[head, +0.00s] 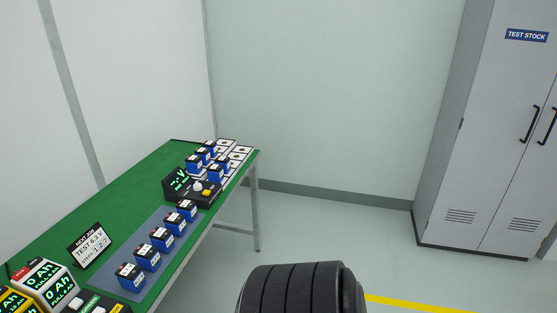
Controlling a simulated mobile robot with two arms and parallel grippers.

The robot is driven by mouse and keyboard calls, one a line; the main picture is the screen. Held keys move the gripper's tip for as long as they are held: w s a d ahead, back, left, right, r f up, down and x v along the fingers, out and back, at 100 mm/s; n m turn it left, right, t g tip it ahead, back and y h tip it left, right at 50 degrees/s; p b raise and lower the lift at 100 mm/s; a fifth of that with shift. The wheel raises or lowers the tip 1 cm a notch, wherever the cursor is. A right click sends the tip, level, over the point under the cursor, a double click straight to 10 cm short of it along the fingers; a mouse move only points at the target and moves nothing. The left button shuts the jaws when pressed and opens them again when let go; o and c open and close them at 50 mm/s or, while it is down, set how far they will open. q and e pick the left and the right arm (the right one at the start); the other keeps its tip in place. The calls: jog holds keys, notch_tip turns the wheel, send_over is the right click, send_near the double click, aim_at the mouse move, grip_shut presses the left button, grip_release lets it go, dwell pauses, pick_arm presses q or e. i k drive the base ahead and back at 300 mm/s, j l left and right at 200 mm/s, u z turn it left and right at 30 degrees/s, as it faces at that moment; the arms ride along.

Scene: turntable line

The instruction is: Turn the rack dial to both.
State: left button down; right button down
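No dial that I can clearly read as the rack dial shows in the head view. A small black unit with a green display (178,183) stands on the green bench, with a pale round knob (197,186) and a yellow part beside it. At the bottom left corner, a panel with a green label (90,303) is cut off by the frame edge, and a pale round part (75,304) shows on it. I cannot tell whether either pale part is the dial, or read any setting. Neither of my grippers is in view.
The green bench (135,185) carries blue batteries on a blue mat (108,283), more at its far end, a "TEST 6.3 V" sign (89,246) and units reading "0 Ah" (43,283). A grey "TEST STOCK" cabinet (490,130) stands right.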

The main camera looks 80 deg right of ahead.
aim_at(197, 187)
jog(key=z, duration=2.1)
jog(key=i+l+u, duration=0.15)
jog(key=i+l, duration=0.2)
